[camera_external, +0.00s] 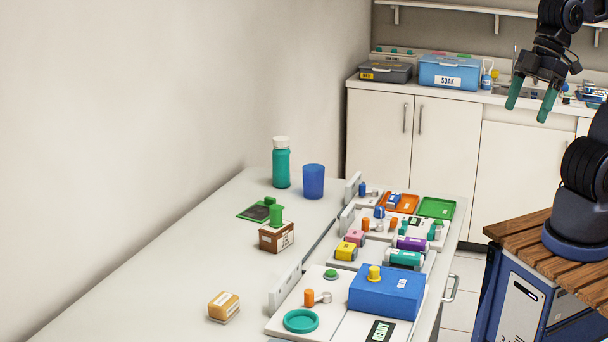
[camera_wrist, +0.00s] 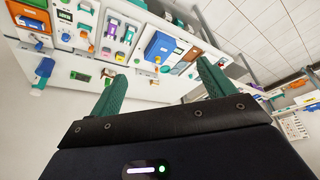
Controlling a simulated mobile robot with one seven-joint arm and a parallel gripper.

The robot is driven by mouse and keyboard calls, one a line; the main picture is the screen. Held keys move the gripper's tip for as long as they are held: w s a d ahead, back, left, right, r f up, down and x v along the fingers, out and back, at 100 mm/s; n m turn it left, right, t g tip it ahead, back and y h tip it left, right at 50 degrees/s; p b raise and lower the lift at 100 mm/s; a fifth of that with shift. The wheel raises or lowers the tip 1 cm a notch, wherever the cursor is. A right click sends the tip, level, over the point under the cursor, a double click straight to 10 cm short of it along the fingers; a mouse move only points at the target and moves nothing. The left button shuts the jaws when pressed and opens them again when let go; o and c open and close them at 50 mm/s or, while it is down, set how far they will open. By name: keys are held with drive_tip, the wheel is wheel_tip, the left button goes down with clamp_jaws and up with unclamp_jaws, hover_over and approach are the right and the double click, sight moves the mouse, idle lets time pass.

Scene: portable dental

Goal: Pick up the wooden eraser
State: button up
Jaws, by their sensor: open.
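A small tan wooden block with a pale lower part (camera_external: 223,307), which looks like the wooden eraser, lies on the near left of the white worktop in the external view. My gripper (camera_external: 531,98) is high at the upper right, far from the block, with its two green fingers apart and nothing between them. In the wrist view the open fingers (camera_wrist: 162,74) point toward a tilted, distant white surface with colored items. I cannot make out the block there.
A brown box with a green top part (camera_external: 276,237), a green bottle (camera_external: 281,165) and a blue cup (camera_external: 313,181) stand farther back on the worktop. Trays with a blue box (camera_external: 386,293) fill its right side. The worktop left of the block is clear.

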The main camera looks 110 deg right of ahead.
drive_tip(key=w+d+r+m, duration=0.1)
drive_tip(key=w+d+m, duration=0.2)
drive_tip(key=w, duration=1.4)
drive_tip(key=m+g+h, duration=0.2)
drive_tip(key=m+h, duration=0.1)
drive_tip(key=m, duration=0.3)
hover_over(223, 299)
drive_tip(key=s+a, duration=0.3)
drive_tip(key=a, duration=0.1)
wheel_tip(223, 299, down, 30)
drive_tip(key=x, duration=0.6)
drive_tip(key=shift+w+d, duration=0.2)
drive_tip(key=shift+w, duration=0.1)
drive_tip(key=shift+d+x, duration=0.15)
drive_tip(key=shift+x, duration=1.25)
drive_tip(key=shift+d+x, duration=0.15)
drive_tip(key=shift+x, duration=1.2)
drive_tip(key=shift+s+r, duration=0.1)
drive_tip(key=c, duration=1.1)
drive_tip(key=shift+r, duration=0.1)
